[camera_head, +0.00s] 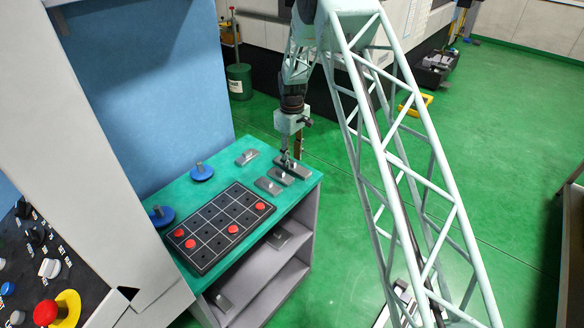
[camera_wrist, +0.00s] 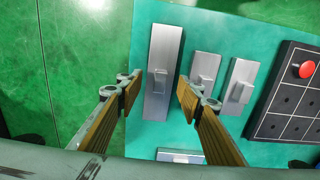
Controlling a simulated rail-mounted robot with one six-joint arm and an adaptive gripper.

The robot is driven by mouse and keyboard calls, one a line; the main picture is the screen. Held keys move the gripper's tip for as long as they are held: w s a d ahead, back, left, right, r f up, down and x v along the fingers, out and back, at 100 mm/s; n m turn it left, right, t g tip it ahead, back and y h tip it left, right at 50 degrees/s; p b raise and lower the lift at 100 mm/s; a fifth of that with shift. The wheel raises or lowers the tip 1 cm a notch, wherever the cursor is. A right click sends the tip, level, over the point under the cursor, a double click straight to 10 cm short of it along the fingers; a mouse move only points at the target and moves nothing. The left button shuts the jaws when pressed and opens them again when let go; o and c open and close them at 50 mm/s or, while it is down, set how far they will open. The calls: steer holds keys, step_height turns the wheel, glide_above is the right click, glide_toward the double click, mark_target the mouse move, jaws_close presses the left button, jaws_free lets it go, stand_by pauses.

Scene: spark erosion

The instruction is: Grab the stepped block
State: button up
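Several grey metal blocks, each a flat plate with a smaller raised step, lie on a teal tabletop; which one the task names I cannot tell. The longest stepped block (camera_wrist: 163,50) lies between the fingers of my gripper (camera_wrist: 158,94) in the wrist view. The gripper is open, with a finger on each side and visible gaps to the block. Two smaller blocks (camera_wrist: 207,68) (camera_wrist: 240,85) lie to its right, and another block (camera_wrist: 180,156) is partly cut by the lower view. In the head view my gripper (camera_head: 291,160) is low over the long block (camera_head: 294,168).
A black board (camera_head: 218,226) with red pegs and two blue round pieces (camera_head: 202,172) (camera_head: 162,216) share the tabletop (camera_head: 181,188). A blue panel (camera_head: 140,90) stands behind it. The long block lies near the table edge, beyond which is green floor (camera_head: 340,240).

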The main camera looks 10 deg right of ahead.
steer(key=shift+f, duration=1.05)
steer(key=c, duration=0.8)
steer(key=shift+r, duration=0.15)
steer(key=shift+c, duration=0.2)
steer(key=shift+r, duration=1.7)
steer(key=s+r+b, duration=0.1)
steer(key=s, duration=1.5)
steer(key=shift+r, duration=0.2)
